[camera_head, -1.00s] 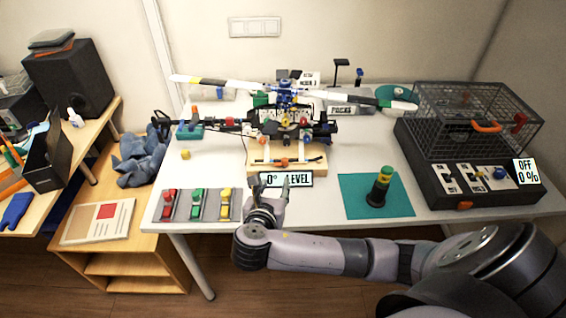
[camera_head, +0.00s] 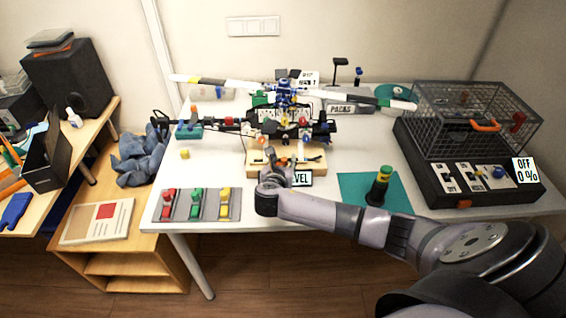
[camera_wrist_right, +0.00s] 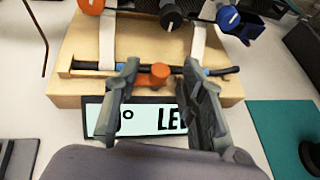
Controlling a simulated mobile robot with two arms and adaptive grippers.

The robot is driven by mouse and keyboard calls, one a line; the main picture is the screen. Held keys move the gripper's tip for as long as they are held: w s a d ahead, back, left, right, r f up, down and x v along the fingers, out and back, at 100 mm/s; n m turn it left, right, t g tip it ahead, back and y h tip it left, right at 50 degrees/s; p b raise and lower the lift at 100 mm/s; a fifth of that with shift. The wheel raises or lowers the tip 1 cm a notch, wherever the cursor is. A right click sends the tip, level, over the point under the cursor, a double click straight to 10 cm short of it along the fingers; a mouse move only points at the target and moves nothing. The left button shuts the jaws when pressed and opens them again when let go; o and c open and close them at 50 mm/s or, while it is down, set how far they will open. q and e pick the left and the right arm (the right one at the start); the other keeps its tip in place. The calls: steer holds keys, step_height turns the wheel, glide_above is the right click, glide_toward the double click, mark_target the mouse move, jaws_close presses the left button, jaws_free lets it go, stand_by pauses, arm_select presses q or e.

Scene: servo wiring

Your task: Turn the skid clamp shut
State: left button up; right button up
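The skid clamp's orange knob (camera_wrist_right: 160,73) sits on a dark bar across the front of the wooden stand (camera_wrist_right: 228,88) in the right wrist view. The helicopter's white skid struts (camera_wrist_right: 107,42) come down to the bar on both sides of it. My right gripper (camera_wrist_right: 168,85) is open, with one finger to each side of the knob; I cannot tell whether they touch it. In the head view my right gripper (camera_head: 284,172) is in front of the wooden stand (camera_head: 318,158) and hides much of the clamp. My left gripper is not in view.
A "0° LEVEL" sign (camera_wrist_right: 140,118) stands below the clamp, partly covered by my gripper. The model helicopter (camera_head: 285,115) is above the stand. Red, green and yellow clips (camera_head: 196,204) lie left, a teal mat (camera_head: 350,184) right.

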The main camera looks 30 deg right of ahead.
jaws_close()
stand_by(0.5)
